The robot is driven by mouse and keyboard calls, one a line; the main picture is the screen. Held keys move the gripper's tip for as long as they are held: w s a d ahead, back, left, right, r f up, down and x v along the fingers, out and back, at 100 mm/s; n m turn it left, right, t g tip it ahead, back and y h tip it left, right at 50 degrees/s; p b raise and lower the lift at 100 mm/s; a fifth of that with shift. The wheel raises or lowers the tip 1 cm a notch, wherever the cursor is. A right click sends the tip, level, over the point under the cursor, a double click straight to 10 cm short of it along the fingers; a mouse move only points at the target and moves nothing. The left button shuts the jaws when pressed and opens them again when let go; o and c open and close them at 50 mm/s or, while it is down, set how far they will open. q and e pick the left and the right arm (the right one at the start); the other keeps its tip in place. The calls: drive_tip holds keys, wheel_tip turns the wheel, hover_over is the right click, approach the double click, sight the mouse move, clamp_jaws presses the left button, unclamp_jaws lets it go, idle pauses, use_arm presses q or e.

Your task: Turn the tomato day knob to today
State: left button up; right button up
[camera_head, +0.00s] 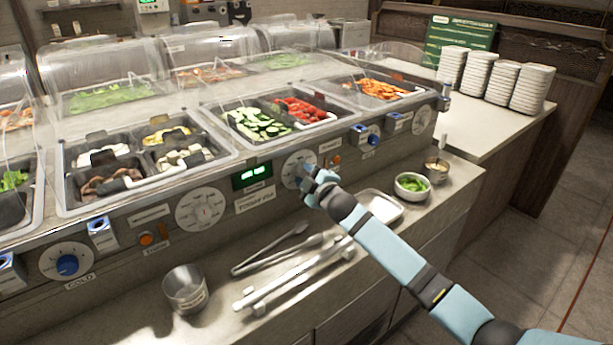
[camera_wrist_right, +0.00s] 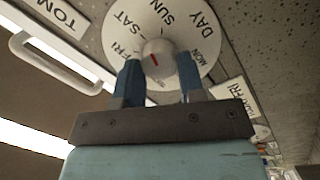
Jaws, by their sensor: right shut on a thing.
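The day dial (camera_head: 295,162) is a white disc on the counter's front panel. My right gripper (camera_head: 312,183) is at it and partly covers it. The two blue fingers of my right gripper (camera_wrist_right: 160,70) are shut on the knob from both sides. A cut-off white label (camera_wrist_right: 62,14) beside the dial begins with TOM. A card (camera_wrist_right: 232,95) on the other side seems to end in FRI. My left gripper is not in view.
Tongs (camera_head: 275,250), a metal cup (camera_head: 185,289), a tray (camera_head: 381,206) and a bowl of greens (camera_head: 411,186) stand on the ledge below.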

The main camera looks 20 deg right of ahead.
drive_tip(key=shift+n, duration=0.3)
drive_tip(key=shift+n, duration=0.9)
drive_tip(key=n, duration=0.3)
drive_tip(key=shift+f+n+t, duration=0.1)
drive_tip(key=shift+n+t, duration=0.2)
drive_tip(key=n, duration=0.3)
drive_tip(key=shift+f+n+y, duration=0.1)
drive_tip(key=shift+n+y, duration=0.2)
drive_tip(key=shift+y, duration=0.1)
drive_tip(key=shift+n, duration=1.8)
drive_tip(key=shift+y, duration=0.3)
drive_tip(key=o, duration=0.9)
drive_tip(key=shift+d, duration=0.1)
